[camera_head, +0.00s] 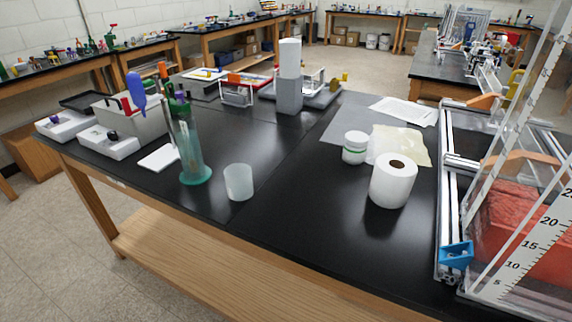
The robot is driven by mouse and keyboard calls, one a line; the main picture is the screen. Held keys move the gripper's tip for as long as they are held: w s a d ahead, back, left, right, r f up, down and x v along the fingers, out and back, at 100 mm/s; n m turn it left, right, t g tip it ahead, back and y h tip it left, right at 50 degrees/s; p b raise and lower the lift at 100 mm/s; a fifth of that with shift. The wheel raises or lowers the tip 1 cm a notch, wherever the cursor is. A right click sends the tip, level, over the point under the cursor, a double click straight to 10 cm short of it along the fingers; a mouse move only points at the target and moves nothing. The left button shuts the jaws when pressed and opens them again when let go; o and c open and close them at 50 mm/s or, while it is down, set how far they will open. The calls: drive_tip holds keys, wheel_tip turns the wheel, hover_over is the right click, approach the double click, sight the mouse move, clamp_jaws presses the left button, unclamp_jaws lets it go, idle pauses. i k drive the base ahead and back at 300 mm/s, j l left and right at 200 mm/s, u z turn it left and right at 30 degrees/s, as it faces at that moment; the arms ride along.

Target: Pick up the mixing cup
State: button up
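A frosted, whitish cup (238,183), which looks like the mixing cup, stands upright on the black bench top (275,225) near its front edge, left of the middle of the head view. Its top is open; I cannot tell whether anything is inside. Bare bench surrounds it on the front and right. My gripper is not in view in the head view, so its place and state do not show.
A tall green-based cylinder (192,150) holding tools stands close left of the cup. A white paper roll (393,181) and a lidded jar (355,147) stand to the right. A metal-framed clear tank (515,240) borders the far right. The bench centre is clear.

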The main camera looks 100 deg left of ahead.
sight(238, 177)
drive_tip(key=j+u, duration=0.1)
drive_tip(key=u, duration=2.4)
drive_tip(key=k+u, duration=0.15)
drive_tip(key=i, duration=0.05)
